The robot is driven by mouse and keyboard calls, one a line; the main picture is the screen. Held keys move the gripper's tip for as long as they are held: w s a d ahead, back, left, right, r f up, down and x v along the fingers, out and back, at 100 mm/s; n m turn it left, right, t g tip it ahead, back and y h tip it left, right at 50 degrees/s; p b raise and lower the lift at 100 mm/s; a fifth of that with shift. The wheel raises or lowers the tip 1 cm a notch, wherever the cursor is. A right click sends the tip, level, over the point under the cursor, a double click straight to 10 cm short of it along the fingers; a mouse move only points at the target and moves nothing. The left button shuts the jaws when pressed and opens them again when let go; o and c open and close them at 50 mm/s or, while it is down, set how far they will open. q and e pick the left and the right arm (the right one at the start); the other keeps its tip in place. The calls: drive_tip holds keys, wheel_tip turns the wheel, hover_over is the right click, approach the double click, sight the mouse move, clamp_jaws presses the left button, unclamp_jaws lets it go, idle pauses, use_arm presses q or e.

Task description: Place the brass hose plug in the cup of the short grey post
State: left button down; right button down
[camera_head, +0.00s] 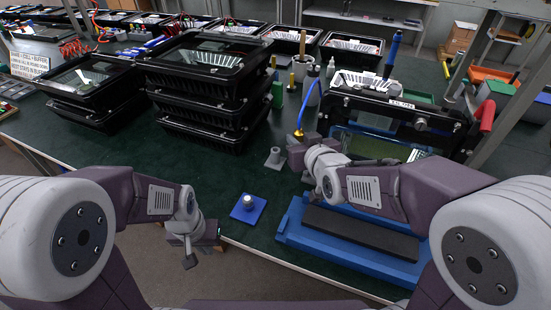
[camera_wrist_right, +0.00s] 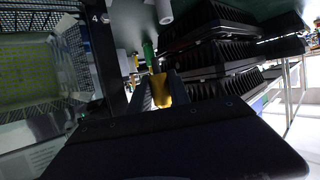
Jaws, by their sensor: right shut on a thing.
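My right gripper (camera_head: 297,147) is shut on the brass hose plug (camera_head: 299,134), which shows as a small yellow tip above the jaws. In the right wrist view the yellow plug (camera_wrist_right: 163,90) sits between the two fingers. The short grey post (camera_head: 274,158) stands upright on the green bench, just left of the right gripper and apart from it. The inside of its cup is too small to make out. My left gripper (camera_head: 190,258) hangs low at the bench's front edge, away from the plug and post; its jaw opening is unclear.
Stacked black floodlight housings (camera_head: 205,115) stand behind and left of the post. An open housing (camera_head: 400,125) stands on the right, behind a blue fixture (camera_head: 345,245). A blue pad with a pale knob (camera_head: 248,205) lies in front. Bare bench surrounds the post's front and left.

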drive_tip(key=w+a+f, duration=0.2)
drive_tip(key=w, duration=0.1)
drive_tip(key=w+a+f+b, duration=0.1)
drive_tip(key=w+a+f, duration=0.1)
drive_tip(key=w, duration=0.1)
drive_tip(key=w+a+f, duration=0.2)
drive_tip(key=w+f, duration=0.1)
drive_tip(key=shift+w, duration=0.35)
wheel_tip(320, 180, down, 4)
drive_tip(key=shift+b, duration=0.95)
